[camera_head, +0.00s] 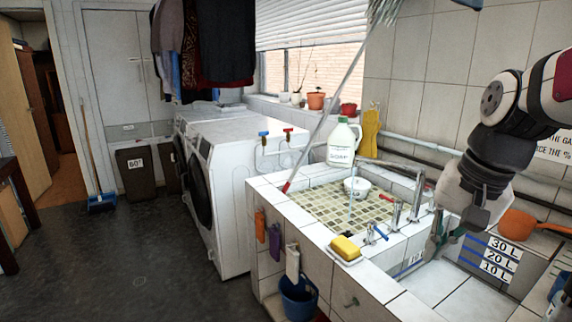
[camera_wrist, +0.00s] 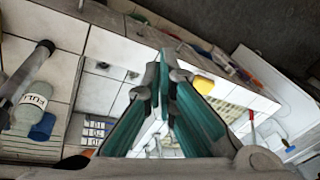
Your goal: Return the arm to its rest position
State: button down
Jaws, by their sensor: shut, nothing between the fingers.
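My gripper (camera_head: 440,236) hangs from my arm at the right of the head view, pointing down over the near basin with the litre marks. In the wrist view its teal-padded fingers (camera_wrist: 165,62) come together at the tips. The fingers are shut with nothing held between them. The upper arm links rise at the right edge of the head view, partly out of frame.
The tiled sink (camera_head: 292,212) lies left of my gripper, with metal taps (camera_head: 394,216), a yellow sponge (camera_head: 346,247), a white bowl (camera_head: 357,187) and a soap jug (camera_head: 342,143). An orange scoop (camera_head: 518,225) is right of my gripper.

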jog(key=s+a+n+p, duration=0.1)
jog(key=s+a+n, duration=0.1)
jog(key=s, duration=0.7)
jog(key=s+a+r+n+t+h+p, duration=0.1)
jog(key=s+a+n+p, duration=0.1)
jog(key=s, duration=0.7)
jog(key=shift+a+r+n, duration=0.3)
jog(key=shift+a+n, duration=0.15)
jog(key=shift+n, duration=0.75)
jog(key=c, duration=2.3)
grip_release()
